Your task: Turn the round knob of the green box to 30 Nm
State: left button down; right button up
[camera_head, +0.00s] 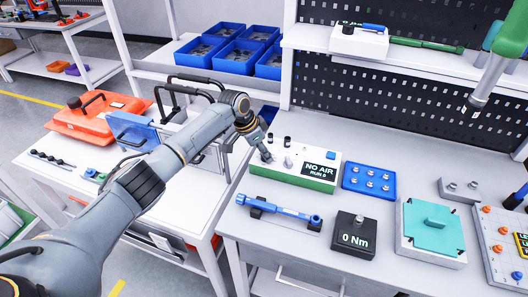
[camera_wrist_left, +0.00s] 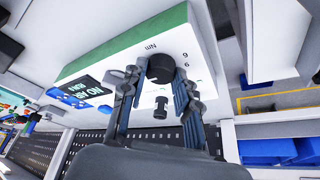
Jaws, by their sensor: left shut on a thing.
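The green box (camera_head: 277,178) is white on top with a green lower part and stands at the left of the workbench. Its display (camera_head: 319,171) reads NO AIR. In the wrist view the box (camera_wrist_left: 115,55) shows upside down, with the black round knob (camera_wrist_left: 160,68) near printed marks "Nm", "6" and "9". My left gripper (camera_head: 265,157) reaches down to the box's left end; in the wrist view its two fingers (camera_wrist_left: 158,84) are shut on the knob, one on each side. The knob's pointer setting cannot be read. My right gripper is not in view.
A second black knob (camera_wrist_left: 160,108) stands beside the held one. In front lie a blue torque wrench (camera_head: 280,209) and a black box (camera_head: 354,235) reading 0 Nm. A blue tray (camera_head: 369,168) stands right. A green-handled tool (camera_head: 495,60) hangs upper right.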

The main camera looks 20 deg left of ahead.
pick_arm(q)
jog(key=c, duration=1)
grip_release()
jog(key=shift+r, duration=0.1)
jog(key=v, duration=1.1)
jog(key=shift+s+a+r, duration=0.1)
jog(key=shift+a+r, duration=0.05)
jog(key=shift+r, duration=0.2)
jog(key=shift+f, duration=0.1)
